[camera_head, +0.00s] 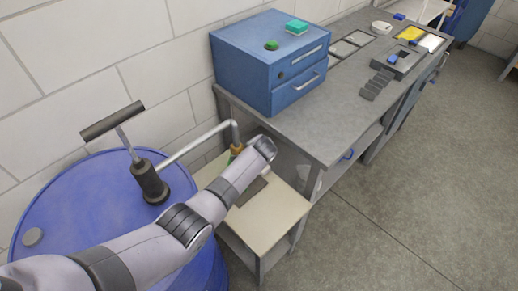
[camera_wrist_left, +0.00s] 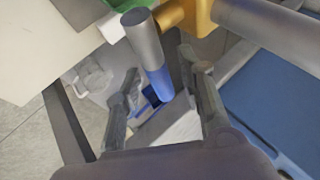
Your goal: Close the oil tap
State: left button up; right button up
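The oil tap (camera_head: 236,150) is a brass-coloured fitting on the end of the grey pipe from the barrel pump, mostly hidden behind my left wrist in the head view. In the left wrist view its yellow body (camera_wrist_left: 190,13) is at the top, with a green part (camera_wrist_left: 124,23) left of it. A grey cylinder with a blue lower end (camera_wrist_left: 146,45) reaches down from there between my fingertips in the picture. My left gripper (camera_wrist_left: 160,68) is open, its two fingers apart; I cannot tell whether either touches the cylinder. My right gripper is in neither view.
A blue barrel (camera_head: 75,205) with a hand pump (camera_head: 150,180) stands at the left. A low beige table (camera_head: 275,215) is below the tap. A blue drawer cabinet (camera_head: 265,70) sits on the grey workbench (camera_head: 325,120) close by. The floor at right is clear.

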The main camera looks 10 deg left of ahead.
pick_arm(q)
jog(key=v, duration=1.1)
jog(key=shift+s, duration=0.15)
dwell(0.3)
